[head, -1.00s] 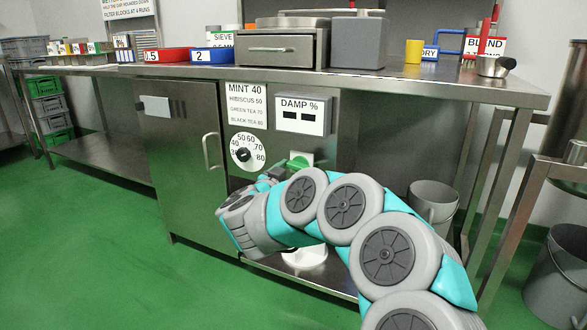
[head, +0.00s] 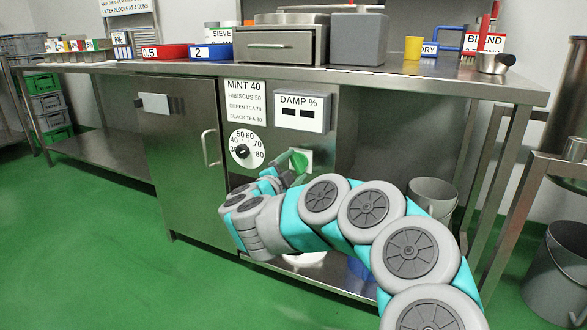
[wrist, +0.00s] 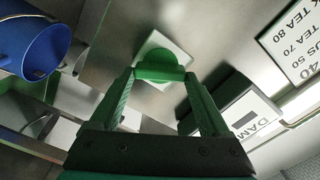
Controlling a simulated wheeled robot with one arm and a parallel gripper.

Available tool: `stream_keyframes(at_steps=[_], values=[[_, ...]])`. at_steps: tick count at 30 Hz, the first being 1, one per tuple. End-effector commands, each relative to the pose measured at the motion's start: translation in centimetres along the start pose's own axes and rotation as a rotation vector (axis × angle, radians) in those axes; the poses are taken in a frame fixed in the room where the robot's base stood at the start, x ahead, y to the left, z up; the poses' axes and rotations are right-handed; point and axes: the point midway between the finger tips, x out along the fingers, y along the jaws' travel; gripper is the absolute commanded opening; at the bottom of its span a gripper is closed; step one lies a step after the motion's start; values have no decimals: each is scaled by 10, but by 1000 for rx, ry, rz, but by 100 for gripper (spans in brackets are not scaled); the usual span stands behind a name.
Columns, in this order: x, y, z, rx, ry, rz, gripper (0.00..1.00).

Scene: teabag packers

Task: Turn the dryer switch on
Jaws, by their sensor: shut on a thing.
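The dryer switch is a green handle (head: 299,161) on a white plate (head: 307,155), on the dryer front right of the dial. In the wrist view, the green handle (wrist: 159,72) lies across the white plate (wrist: 172,52). My gripper (wrist: 161,79) has one finger at each end of the handle and is shut on it. In the head view, my gripper (head: 287,172) is at the switch, partly hidden by my own wrist. The handle looks tilted in the head view; its exact angle is hard to tell.
The temperature dial (head: 243,150) and DAMP % display (head: 302,112) are close by on the dryer front. A door handle (head: 208,148) stands out to the left. A grey bucket (head: 433,197) stands right; a blue bucket (wrist: 30,42) shows in the wrist view.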

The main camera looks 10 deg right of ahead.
Motion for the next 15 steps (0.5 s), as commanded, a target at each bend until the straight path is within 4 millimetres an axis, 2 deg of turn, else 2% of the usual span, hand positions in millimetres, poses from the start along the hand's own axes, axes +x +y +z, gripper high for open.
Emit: stream_keyframes(at_steps=[15], values=[[-1,3,2,412,-4,4,24]])
